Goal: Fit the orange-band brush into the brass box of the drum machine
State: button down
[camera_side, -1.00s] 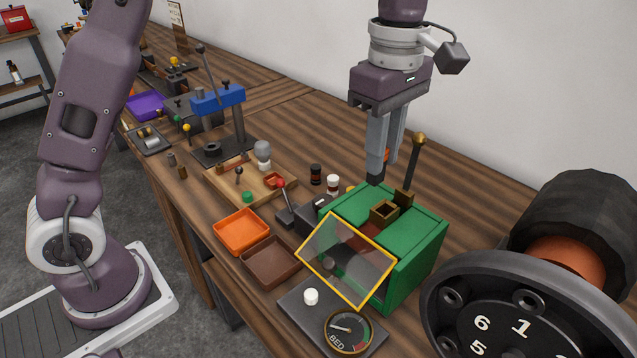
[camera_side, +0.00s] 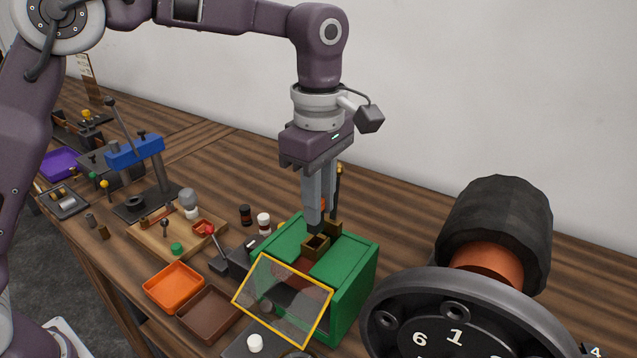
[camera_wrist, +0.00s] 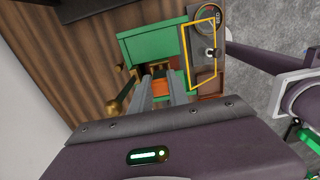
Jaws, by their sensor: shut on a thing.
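My gripper (camera_side: 314,222) is shut on the orange-band brush, just above the green drum machine (camera_side: 355,275). The brush's dark lower end (camera_side: 315,230) shows under the fingers, right over the open brass box (camera_side: 317,244). I cannot tell whether its tip is inside the opening. In the wrist view, the orange band of the brush (camera_wrist: 160,88) shows between the fingers of my gripper (camera_wrist: 160,84). A brass-tipped lever (camera_side: 338,180) stands close behind the fingers.
A yellow-framed clear guard (camera_side: 284,300) slopes at the machine's front. Orange (camera_side: 173,287) and brown (camera_side: 208,314) trays lie to the left. A wooden tray (camera_side: 150,243) holds small parts. A large black flywheel (camera_side: 380,335) stands at the right.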

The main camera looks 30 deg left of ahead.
aim_at(318, 232)
jog(key=shift+f, duration=0.55)
jog(key=shift+f, duration=1.9)
dwell(0.8)
jog(key=c, duration=1.2)
grip_release()
notch_tip(318, 232, up, 7)
jog(key=shift+r, duration=0.15)
